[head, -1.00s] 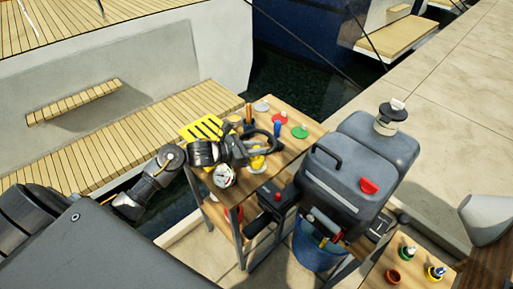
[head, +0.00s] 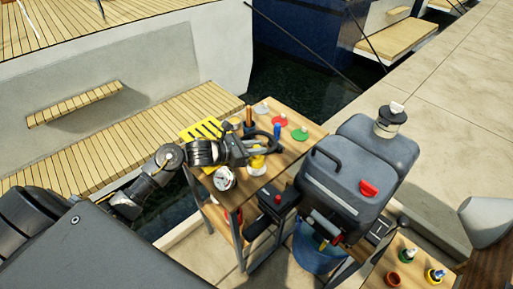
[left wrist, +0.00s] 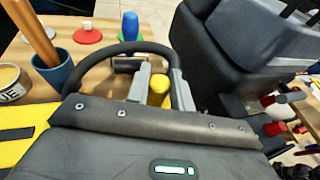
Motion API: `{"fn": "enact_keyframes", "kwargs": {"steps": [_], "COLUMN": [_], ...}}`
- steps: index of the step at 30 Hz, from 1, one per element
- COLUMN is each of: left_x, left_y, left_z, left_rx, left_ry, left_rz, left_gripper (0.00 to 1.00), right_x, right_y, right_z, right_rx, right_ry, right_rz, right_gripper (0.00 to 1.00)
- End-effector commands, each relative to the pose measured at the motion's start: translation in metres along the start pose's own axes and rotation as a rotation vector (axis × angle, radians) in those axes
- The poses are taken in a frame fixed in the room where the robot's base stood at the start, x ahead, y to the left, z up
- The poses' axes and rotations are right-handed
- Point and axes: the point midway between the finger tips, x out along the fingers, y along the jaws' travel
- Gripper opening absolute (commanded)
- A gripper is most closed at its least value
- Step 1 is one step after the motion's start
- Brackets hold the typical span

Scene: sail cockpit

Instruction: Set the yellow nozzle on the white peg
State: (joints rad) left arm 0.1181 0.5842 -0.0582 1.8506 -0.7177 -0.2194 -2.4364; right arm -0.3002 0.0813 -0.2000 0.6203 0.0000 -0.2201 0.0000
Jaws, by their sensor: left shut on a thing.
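My left gripper (head: 258,147) is over the wooden table, its jaws shut on the yellow nozzle (left wrist: 158,90). The nozzle shows between the two fingers in the left wrist view, partly hidden by them. In the head view the yellow nozzle (head: 258,160) shows just below the gripper. I cannot tell whether its lower end touches anything. A white disc with a small pale peg (head: 262,107) stands at the table's far edge, beyond the gripper. The right gripper is out of view.
A red disc (head: 278,120), a green disc (head: 300,134) and a blue upright object (head: 277,130) stand beyond the gripper. A yellow slotted piece (head: 200,131) and a blue cup with sticks (left wrist: 52,70) are left. A grey jerrycan (head: 345,180) is right.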

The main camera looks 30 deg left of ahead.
Motion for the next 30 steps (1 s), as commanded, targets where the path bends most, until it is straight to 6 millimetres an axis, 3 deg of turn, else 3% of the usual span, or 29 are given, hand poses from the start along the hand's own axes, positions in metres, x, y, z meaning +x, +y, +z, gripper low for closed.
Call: {"fn": "enact_keyframes", "kwargs": {"steps": [30], "left_x": [0.0000], "left_y": [0.0001], "left_z": [0.0004], "left_rx": [0.001], "left_ry": [-0.001], "left_rz": [0.000], "left_gripper": [0.00], "right_x": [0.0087], "right_y": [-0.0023], "right_z": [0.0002], "right_rx": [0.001], "right_ry": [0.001], "right_rz": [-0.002], "right_gripper": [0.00]}}
